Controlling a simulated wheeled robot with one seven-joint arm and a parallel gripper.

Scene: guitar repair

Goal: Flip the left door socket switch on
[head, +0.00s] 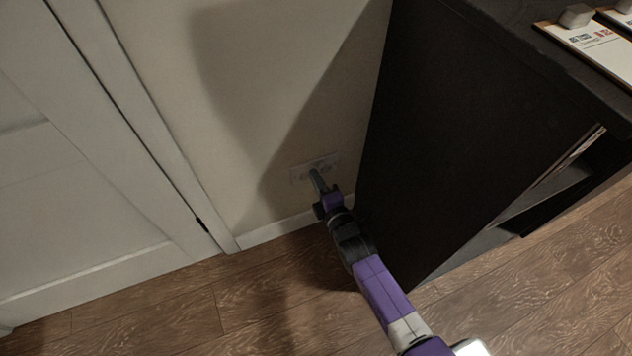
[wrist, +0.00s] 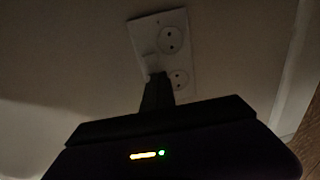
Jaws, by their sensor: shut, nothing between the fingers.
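The double socket (head: 314,168) is a pale plate low on the wall, between the white door and the black cabinet. It also shows in the wrist view (wrist: 172,41), dim and tilted, with two round outlets. A small pale switch (wrist: 149,60) shows at the plate's edge, just beyond my fingertips. My gripper (head: 315,176) is shut and empty, its fingers pointing at the socket plate. In the wrist view the fingertips (wrist: 157,78) are at the switch area and hide part of the plate. I cannot tell whether they touch it or which way the switch is set.
The black cabinet (head: 455,110) stands close to the right of the socket. The white door (head: 85,190) and its frame are to the left. A white baseboard (head: 275,229) runs below the socket. The wooden floor (head: 180,310) in front is clear.

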